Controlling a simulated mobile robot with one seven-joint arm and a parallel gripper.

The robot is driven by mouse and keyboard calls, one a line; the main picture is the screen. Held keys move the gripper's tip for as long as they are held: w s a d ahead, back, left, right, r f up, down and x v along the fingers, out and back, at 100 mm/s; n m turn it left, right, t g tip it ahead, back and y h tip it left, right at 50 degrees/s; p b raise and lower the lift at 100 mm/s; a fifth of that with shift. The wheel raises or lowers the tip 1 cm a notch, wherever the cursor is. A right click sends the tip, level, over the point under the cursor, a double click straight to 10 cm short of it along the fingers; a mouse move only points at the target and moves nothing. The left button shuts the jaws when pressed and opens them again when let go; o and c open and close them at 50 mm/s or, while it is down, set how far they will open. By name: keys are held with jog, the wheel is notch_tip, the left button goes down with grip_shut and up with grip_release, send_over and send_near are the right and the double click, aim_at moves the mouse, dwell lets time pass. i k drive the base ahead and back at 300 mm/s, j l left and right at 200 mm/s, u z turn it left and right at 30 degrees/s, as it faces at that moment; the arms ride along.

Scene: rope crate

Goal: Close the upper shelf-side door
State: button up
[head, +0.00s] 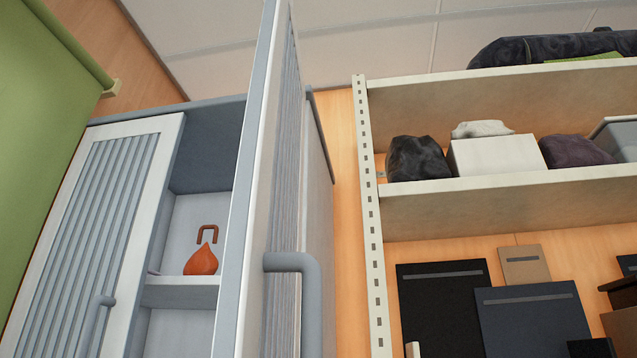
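The shelf-side door (257,170) of the grey and white cabinet stands open, swung out towards me and seen nearly edge-on. Its slatted outer face is turned to the right, towards the shelf unit. A grey bar handle (318,310) sticks out from that face near the bottom of the picture. The cabinet opening (210,140) left of the door shows part of its inside. The other slatted door (90,230), at the left, looks shut, with its own grey handle (95,318). The lower ends of both doors are cut off. My gripper is not in view.
An orange pear-shaped thing (201,262) sits on the cabinet's inner shelf (180,292). A cream shelf unit (369,215) with bags, boxes and dark folders stands to the right, with a narrow gap before it. A green panel (40,120) is at the far left.

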aim_at(257, 316)
jog(key=k+l+z, duration=0.1)
jog(key=l, duration=0.35)
jog(key=k+l+z, duration=0.15)
jog(key=l, duration=0.25)
jog(key=k+l+z, duration=0.1)
jog(key=l, duration=0.35)
jog(key=k, duration=0.05)
